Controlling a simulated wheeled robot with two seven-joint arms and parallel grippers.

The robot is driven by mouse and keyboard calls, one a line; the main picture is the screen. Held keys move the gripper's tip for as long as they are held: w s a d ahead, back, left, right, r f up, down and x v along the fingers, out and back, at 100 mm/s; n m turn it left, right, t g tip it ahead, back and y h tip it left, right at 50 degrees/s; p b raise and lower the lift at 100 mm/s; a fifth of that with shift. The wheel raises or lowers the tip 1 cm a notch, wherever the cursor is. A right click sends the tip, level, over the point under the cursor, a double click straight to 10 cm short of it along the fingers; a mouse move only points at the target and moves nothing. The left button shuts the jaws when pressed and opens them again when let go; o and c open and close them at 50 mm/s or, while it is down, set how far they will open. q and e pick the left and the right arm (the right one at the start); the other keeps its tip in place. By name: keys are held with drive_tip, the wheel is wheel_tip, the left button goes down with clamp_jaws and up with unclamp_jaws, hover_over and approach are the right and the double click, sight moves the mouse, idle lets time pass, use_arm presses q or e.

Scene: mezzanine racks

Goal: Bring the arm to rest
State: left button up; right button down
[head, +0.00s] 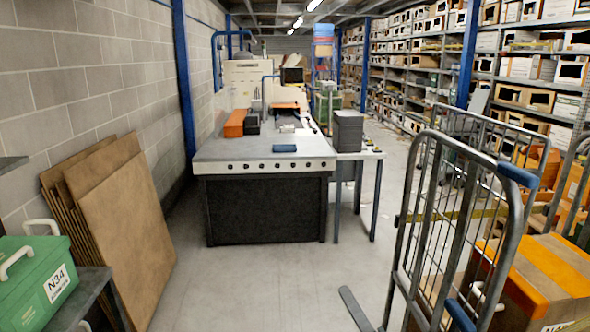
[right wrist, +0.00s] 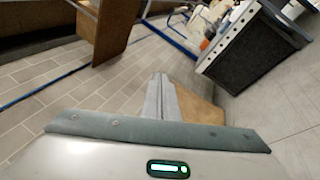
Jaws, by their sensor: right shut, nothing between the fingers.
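My right gripper (right wrist: 160,78) shows in the right wrist view. Its two grey fingers are together and hold nothing. They point away from the camera, with open air around the tips. Brown board (right wrist: 200,104) shows behind the fingers, apart from them as far as I can tell. I cannot make out the right gripper clearly in the head view. My left gripper is in neither view.
Brown boards (head: 122,232) lean on the block wall at left. A green box (head: 36,284) stands before them. A workbench (head: 265,168) is ahead. A roll cage (head: 429,215) with an orange-taped box (head: 548,272) stands at right. Floor (head: 265,282) between is clear.

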drive_tip(key=s+d+f+m+g+h, duration=0.3)
drive_tip(key=s+d+f+m+h, duration=0.15)
drive_tip(key=s+f+m, duration=0.35)
drive_tip(key=s+d+f+m+g+h, duration=0.4)
drive_tip(key=s+d+f+m, duration=0.15)
drive_tip(key=f+m, duration=0.45)
drive_tip(key=s+f+m+g, duration=0.4)
drive_tip(key=s+f+g, duration=0.15)
drive_tip(key=s, duration=0.65)
drive_tip(key=s+f+m+g, duration=0.4)
drive_tip(key=s+f, duration=0.2)
drive_tip(key=s, duration=0.6)
wheel_tip(320, 180, down, 32)
drive_tip(key=s+b, duration=0.2)
drive_tip(key=b, duration=0.1)
drive_tip(key=s+d+f+n+g+b, duration=0.1)
drive_tip(key=s+d+f+g+b, duration=0.1)
drive_tip(key=s+f, duration=1.5)
wheel_tip(320, 180, down, 2)
drive_tip(key=shift+s+d+f+b, duration=0.1)
drive_tip(key=shift+s+d+b, duration=0.25)
drive_tip(key=shift+d, duration=0.55)
